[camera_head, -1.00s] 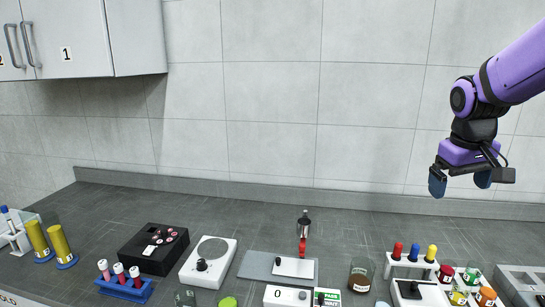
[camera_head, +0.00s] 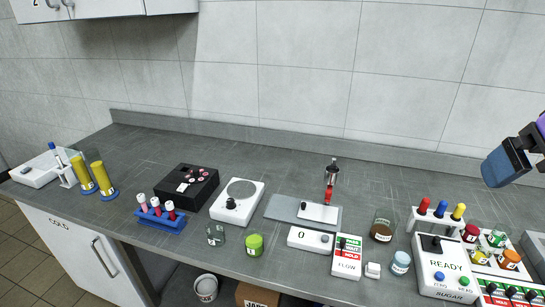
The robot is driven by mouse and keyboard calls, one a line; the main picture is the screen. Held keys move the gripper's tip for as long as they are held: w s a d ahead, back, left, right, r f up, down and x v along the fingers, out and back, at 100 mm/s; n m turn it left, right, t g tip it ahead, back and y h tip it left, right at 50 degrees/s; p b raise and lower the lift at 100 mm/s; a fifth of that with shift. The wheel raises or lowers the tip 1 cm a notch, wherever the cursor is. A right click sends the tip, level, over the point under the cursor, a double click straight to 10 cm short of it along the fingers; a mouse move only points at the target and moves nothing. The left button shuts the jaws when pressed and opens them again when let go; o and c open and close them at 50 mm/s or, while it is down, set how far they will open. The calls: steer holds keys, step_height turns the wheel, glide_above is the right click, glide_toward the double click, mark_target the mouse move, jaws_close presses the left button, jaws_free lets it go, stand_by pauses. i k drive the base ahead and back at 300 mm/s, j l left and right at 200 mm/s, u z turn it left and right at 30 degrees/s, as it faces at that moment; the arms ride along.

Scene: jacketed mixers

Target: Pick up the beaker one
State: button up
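A small clear glass vessel (camera_head: 216,236) with a dark mark stands near the front edge of the counter, left of a green-lidded jar (camera_head: 254,245). A larger glass vessel (camera_head: 383,226) with dark brown contents stands right of centre. I cannot read a number on either, so I cannot tell which is beaker one. My gripper (camera_head: 510,165) is at the right edge, above the counter and far from both vessels. One dark blue finger shows, spread from the hand. The other finger is cut off by the frame. Nothing is seen in its grip.
Yellow cylinders (camera_head: 102,178) stand at left. The counter's back strip is clear.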

mark_target(254, 238)
steer(key=i+j, duration=0.1)
steer(key=j, duration=0.7)
steer(key=i+j, duration=0.1)
steer(key=j, duration=1.55)
steer(key=i+j, duration=0.15)
steer(key=j, duration=0.7)
